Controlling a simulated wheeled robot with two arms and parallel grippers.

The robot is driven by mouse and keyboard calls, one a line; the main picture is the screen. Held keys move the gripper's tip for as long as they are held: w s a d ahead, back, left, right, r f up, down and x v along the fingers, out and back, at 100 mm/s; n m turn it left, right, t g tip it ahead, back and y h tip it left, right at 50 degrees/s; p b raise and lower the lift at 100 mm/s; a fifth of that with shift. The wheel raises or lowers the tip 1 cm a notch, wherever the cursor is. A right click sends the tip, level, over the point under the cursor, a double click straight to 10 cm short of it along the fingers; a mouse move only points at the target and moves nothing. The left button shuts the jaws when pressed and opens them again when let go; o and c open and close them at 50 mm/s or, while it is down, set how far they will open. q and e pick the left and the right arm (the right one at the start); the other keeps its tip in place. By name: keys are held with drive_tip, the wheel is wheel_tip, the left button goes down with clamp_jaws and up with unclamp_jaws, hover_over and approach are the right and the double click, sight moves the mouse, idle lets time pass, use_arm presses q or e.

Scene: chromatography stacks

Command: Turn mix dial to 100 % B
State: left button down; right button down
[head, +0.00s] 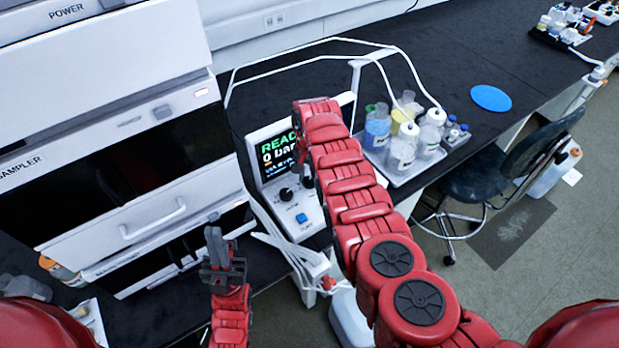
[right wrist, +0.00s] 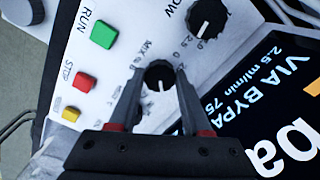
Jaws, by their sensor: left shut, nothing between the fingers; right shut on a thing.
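The mix dial (right wrist: 160,76) is a black knob with a white pointer line, on the pump's white panel in the right wrist view. The line points down the picture, towards my gripper's palm. My right gripper (right wrist: 159,84) is shut on the dial, one finger at each side. The scale print around it is partly hidden by the fingers. In the head view my right arm reaches over the pump and hides much of the panel. My left gripper (head: 217,243) is shut and empty, in front of the sampler stack, apart from the pump.
The flow dial (right wrist: 208,17), green RUN button (right wrist: 104,34) and red STOP button (right wrist: 85,82) sit close to the mix dial. The pump screen (head: 277,152) is lit. A tray (head: 405,177) of bottles stands right of my arm. White tubes arch above the pump.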

sight(310, 180)
drive_tip(key=m+b, duration=0.1)
drive_tip(key=m, duration=0.5)
drive_tip(key=shift+m, duration=0.4)
idle(0.3)
drive_tip(key=shift+c, duration=1.8)
unclamp_jaws()
drive_tip(key=shift+r, duration=0.15)
drive_tip(key=shift+r, duration=0.4)
wheel_tip(310, 180, up, 16)
drive_tip(key=b, duration=0.3)
drive_tip(key=shift+r, duration=0.2)
